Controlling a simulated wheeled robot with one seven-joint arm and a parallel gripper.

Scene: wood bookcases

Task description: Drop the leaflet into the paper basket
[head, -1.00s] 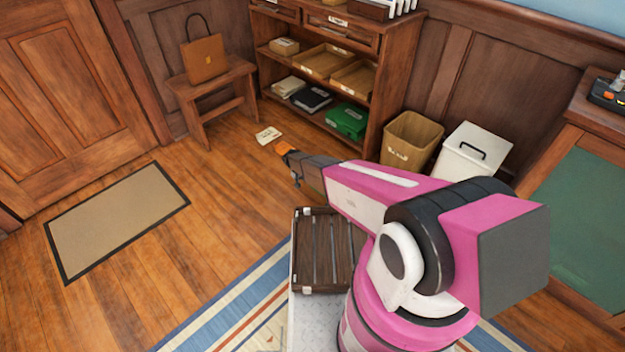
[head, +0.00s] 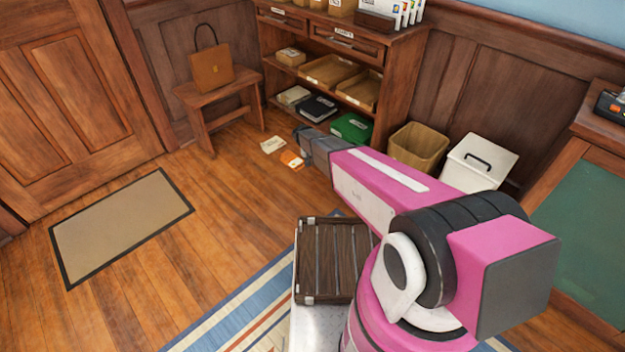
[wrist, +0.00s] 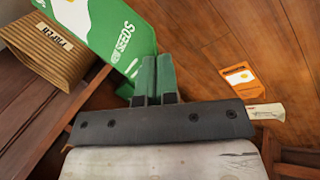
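My gripper (wrist: 155,62) has its two fingers nearly together in the wrist view. The leaflet reaches up and left, past the top of that picture. In the head view my gripper (head: 303,133) is above the floor in front of the bookcase, and the held leaflet cannot be made out. The tan paper basket (head: 418,148) stands right of the bookcase, partly behind my arm. Its labelled side (wrist: 45,52) shows beyond the leaflet in the wrist view.
An orange leaflet (head: 292,160) and a cream paper (head: 272,145) lie on the floor. A white lidded bin (head: 478,165) stands right of the basket. The bookcase (head: 393,75) is behind my gripper. Floor at left is clear around the doormat (head: 120,228).

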